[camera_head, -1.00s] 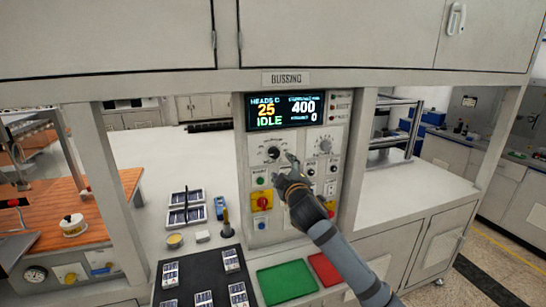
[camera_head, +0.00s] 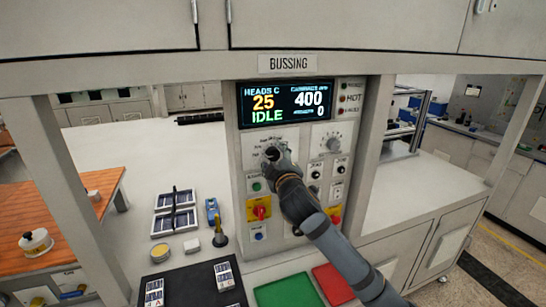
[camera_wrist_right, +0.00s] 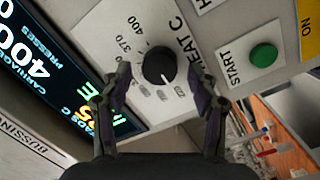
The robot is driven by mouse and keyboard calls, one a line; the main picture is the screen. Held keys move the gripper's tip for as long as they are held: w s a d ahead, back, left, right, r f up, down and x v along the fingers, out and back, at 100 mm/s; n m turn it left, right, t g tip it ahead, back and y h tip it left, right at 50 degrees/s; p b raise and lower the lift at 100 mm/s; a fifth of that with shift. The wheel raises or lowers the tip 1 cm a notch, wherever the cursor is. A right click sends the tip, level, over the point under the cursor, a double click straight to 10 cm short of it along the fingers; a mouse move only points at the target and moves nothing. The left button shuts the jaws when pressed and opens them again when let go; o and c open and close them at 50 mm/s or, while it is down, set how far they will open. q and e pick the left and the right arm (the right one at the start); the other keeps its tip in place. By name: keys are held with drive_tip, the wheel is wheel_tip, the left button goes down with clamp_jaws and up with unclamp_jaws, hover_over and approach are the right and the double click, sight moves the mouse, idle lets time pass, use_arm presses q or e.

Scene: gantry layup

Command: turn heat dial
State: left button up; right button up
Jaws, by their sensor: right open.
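The heat dial is a black round knob (camera_wrist_right: 159,67) with a white pointer line, on a light plate with a printed scale and the words "HEAT C". In the head view the dial (camera_head: 272,154) is partly hidden behind my right gripper (camera_head: 279,161). In the right wrist view my right gripper (camera_wrist_right: 161,92) is open, with one finger on each side of the knob; I cannot tell whether they touch it. The display (camera_head: 287,103) above reads "HEADS C 25", "IDLE" and "400". My left gripper is not in view.
A second dial (camera_head: 333,144) sits to the right on the panel. A green START button (camera_wrist_right: 263,55) and a red-and-yellow switch (camera_head: 259,209) are close to my gripper. Green (camera_head: 287,292) and red (camera_head: 333,283) pads lie below on the worktop.

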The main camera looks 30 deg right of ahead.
drive_tip(key=c, duration=0.5)
drive_tip(key=shift+d, duration=0.1)
drive_tip(key=c, duration=0.7)
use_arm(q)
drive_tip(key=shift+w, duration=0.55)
use_arm(e)
drive_tip(key=shift+o, duration=0.2)
